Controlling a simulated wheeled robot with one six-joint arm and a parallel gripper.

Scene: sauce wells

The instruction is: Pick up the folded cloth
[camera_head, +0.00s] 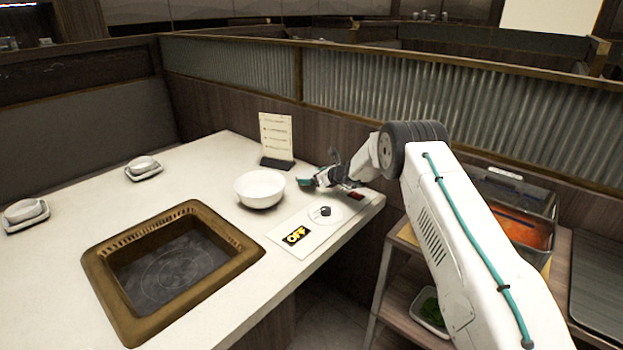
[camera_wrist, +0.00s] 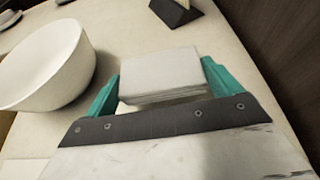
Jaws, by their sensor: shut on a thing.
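The folded cloth (camera_wrist: 160,74) is a white, layered rectangle in the wrist view. It sits between the two teal fingers of my gripper (camera_wrist: 160,88), which are shut on it from both sides. In the head view my gripper (camera_head: 318,178) is low over the table's far right part, between the white bowl and the table's right edge. The cloth cannot be made out clearly there. I cannot tell whether the cloth touches the table or is just above it.
A white bowl (camera_head: 260,188) stands just left of my gripper; it also shows in the wrist view (camera_wrist: 42,66). A menu card in a dark stand (camera_head: 276,140) is behind. A control panel marked OFF (camera_head: 297,236) and a sunken hot plate (camera_head: 172,268) lie nearer. A partition wall (camera_head: 400,95) runs behind.

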